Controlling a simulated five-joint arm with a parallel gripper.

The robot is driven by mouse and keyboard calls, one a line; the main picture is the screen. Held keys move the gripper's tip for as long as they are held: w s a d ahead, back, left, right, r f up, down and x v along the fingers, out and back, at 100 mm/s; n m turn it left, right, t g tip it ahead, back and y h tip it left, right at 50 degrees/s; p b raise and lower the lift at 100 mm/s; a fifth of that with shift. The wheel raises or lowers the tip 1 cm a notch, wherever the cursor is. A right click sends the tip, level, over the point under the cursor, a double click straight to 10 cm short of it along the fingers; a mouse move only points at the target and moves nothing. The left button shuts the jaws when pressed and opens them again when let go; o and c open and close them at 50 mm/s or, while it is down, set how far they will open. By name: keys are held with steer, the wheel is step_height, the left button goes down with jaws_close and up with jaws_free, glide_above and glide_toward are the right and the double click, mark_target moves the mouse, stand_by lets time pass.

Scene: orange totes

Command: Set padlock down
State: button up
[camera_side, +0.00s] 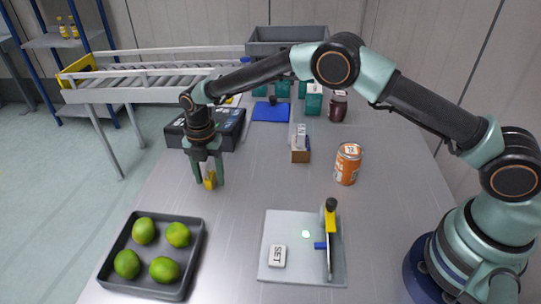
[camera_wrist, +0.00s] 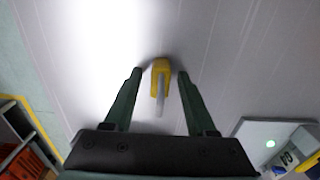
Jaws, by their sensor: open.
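The padlock (camera_side: 210,180) has a yellow body and a grey shackle. It stands on the metal table, left of the middle in the side view. In the wrist view the padlock (camera_wrist: 160,76) is between the fingers, with its shackle toward my palm. My gripper (camera_side: 208,183) points down over it, fingers to either side. In the wrist view my gripper (camera_wrist: 160,72) is open, with a gap between each finger and the padlock.
A dark tray of green limes (camera_side: 151,220) is at the front left. A grey board (camera_side: 292,276) with a yellow-handled lever is at the front middle. Bare table surrounds the padlock.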

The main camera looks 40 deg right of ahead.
step_height(320, 180, up, 11)
steer(key=shift+r, duration=0.75)
steer(key=s+d+r+m+t, duration=0.1)
steer(key=s+d+r+m, duration=0.3)
steer(key=d+r+m, duration=0.3)
steer(key=s+d+r+m+t, duration=0.2)
steer(key=s+d+r+m, duration=0.3)
steer(key=d+r+m, duration=0.15)
steer(key=s+d+m+t, duration=0.1)
steer(key=s+d+m, duration=0.3)
steer(key=s+m, duration=0.2)
steer(key=s+d+f+m+t, duration=0.1)
steer(key=s+d+m, duration=0.3)
steer(key=s+m, duration=0.3)
steer(key=shift+s+d+f+t, duration=0.2)
steer(key=shift+s+f+t, duration=0.1)
steer(key=shift+s, duration=0.25)
steer(key=shift+r+m, duration=0.1)
steer(key=shift+m, duration=0.15)
